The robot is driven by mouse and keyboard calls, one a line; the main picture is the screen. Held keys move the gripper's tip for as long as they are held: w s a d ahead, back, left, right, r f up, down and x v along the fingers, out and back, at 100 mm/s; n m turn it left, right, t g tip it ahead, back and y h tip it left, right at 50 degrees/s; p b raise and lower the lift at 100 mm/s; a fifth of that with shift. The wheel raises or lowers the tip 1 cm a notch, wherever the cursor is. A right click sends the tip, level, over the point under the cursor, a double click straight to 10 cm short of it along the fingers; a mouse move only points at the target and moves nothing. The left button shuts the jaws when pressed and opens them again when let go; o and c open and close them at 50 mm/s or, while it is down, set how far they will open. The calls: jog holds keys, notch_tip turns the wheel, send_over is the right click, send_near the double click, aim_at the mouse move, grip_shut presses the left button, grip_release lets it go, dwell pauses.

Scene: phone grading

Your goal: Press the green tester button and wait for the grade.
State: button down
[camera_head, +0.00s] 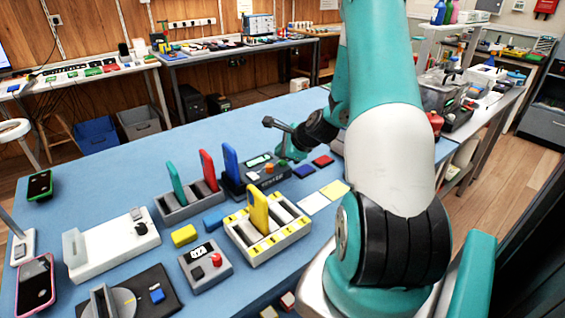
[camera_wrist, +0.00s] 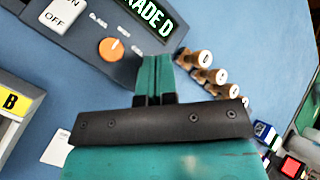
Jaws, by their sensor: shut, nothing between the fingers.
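The tester (camera_head: 240,190) is a dark box on the blue table with a blue phone (camera_head: 231,160) standing upright at its left end. In the wrist view the tester (camera_wrist: 88,42) shows a lit green display (camera_wrist: 148,20) ending in "ADE D", an orange knob (camera_wrist: 111,48) and a white ON/OFF switch (camera_wrist: 60,15). My gripper (camera_wrist: 155,65) is shut and empty, its teal fingertips at the tester's lower right edge. In the head view my gripper (camera_head: 289,150) is behind the tester's right end. I cannot make out the green button; my fingers may cover it.
Wooden stamps (camera_wrist: 211,77) lie close to the right of my fingers. A grey rack (camera_head: 178,212) holds green and red phones; a yellow-labelled rack (camera_head: 272,252) holds a yellow phone. Red and blue pads (camera_head: 304,172) lie right of the tester.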

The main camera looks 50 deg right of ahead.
aim_at(282, 163)
jog(key=shift+f, duration=0.1)
dwell(0.4)
jog(key=shift+f, duration=0.3)
jog(key=shift+f+b, duration=0.45)
jog(key=shift+f, duration=0.05)
dwell(0.6)
jog(key=shift+r, duration=0.1)
jog(key=shift+r+p, duration=0.85)
jog(key=shift+p, duration=0.1)
notch_tip(282, 163, up, 5)
jog(key=p, duration=0.4)
jog(key=shift+p, duration=0.35)
dwell(0.5)
